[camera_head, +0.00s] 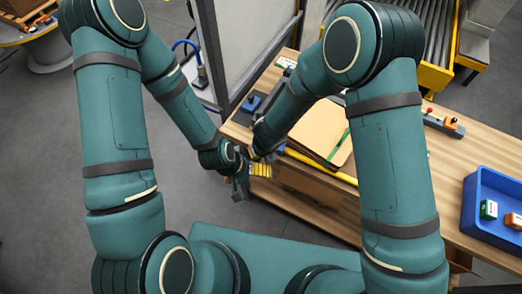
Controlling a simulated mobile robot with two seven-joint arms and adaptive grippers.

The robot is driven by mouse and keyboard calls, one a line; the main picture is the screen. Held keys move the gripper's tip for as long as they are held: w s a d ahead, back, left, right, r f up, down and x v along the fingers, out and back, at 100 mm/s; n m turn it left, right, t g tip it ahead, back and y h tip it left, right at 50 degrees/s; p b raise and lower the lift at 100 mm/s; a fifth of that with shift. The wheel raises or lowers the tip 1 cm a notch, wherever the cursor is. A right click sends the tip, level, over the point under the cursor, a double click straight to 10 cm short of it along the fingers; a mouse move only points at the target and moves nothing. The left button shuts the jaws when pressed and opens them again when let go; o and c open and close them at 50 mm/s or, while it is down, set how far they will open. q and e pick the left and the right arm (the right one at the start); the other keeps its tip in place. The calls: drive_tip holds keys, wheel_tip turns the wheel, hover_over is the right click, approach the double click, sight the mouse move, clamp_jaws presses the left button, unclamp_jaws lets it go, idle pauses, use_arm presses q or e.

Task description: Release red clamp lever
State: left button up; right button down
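I cannot clearly make out a red clamp lever; the area around both grippers is small and crowded. A small red knob (430,110) shows on a grey strip at the right part of the wooden table (465,150), but I cannot tell whether it is the lever. My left gripper (241,187) hangs just off the table's left front edge, and its fingers are too small to read. My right gripper (254,150) is close beside it at the same edge, mostly hidden by its own wrist. A yellow ribbed piece (262,170) sits right next to both.
Flat tan sheets (313,128) with a green strip (340,146) lie on the table, a yellow bar (320,166) along their front. A blue bin (478,212) with small boxes stands at the right. A roller conveyor (434,40) and a panel (248,40) stand behind.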

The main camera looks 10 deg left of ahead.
use_arm(q)
drive_tip(key=shift+a+r, duration=0.15)
use_arm(e)
drive_tip(key=shift+w+a, duration=0.15)
drive_tip(key=shift+a, duration=0.05)
idle(0.5)
